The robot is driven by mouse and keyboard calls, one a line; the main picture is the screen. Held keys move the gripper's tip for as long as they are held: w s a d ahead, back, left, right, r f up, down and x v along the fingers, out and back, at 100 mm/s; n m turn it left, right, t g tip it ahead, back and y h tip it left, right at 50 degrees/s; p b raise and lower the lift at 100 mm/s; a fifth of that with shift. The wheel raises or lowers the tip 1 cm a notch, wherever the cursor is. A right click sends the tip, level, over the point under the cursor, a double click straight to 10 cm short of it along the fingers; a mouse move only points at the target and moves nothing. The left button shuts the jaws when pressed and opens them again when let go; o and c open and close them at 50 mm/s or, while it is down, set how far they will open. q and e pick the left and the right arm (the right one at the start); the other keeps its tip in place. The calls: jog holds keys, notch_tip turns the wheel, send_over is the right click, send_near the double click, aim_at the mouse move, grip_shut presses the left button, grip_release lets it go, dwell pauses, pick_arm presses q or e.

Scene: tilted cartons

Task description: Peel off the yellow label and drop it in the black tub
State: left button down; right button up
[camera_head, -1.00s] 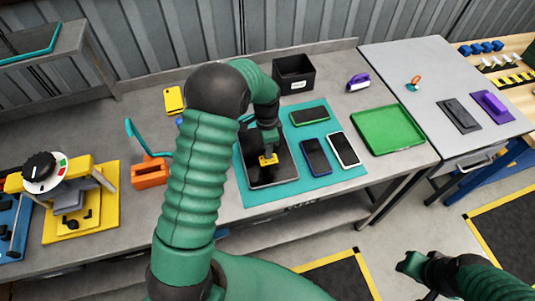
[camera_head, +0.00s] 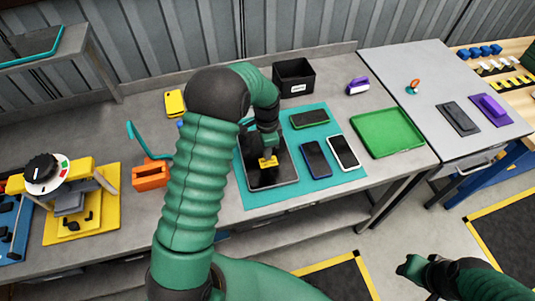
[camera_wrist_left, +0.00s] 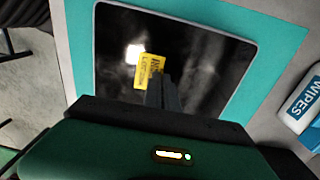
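A small yellow label (camera_head: 268,162) shows over the dark screen of a tablet (camera_head: 262,180); it also shows in the left wrist view (camera_wrist_left: 148,73). My left gripper (camera_head: 267,150) points down over the tablet. Its fingers (camera_wrist_left: 162,92) are close together at the label's edge and look shut on it. I cannot tell whether part of the label still touches the screen. The black tub (camera_head: 294,78), with a small white tag on its front, stands at the back of the bench. My right gripper (camera_head: 408,266) is at the lower right, away from the bench; its fingers are unclear.
The tablet and several phones lie on a teal mat (camera_head: 259,204). A green tray (camera_head: 387,132) is to the right. An orange block (camera_head: 150,176) and a yellow phone (camera_head: 174,102) are left of my arm.

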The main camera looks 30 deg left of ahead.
jog(key=w+p+v, duration=0.1)
jog(key=p+v, duration=0.5)
jog(key=shift+w+r+p, duration=0.15)
jog(key=shift+r+p, duration=0.15)
jog(key=shift+r, duration=0.15)
dwell(0.8)
dwell(1.3)
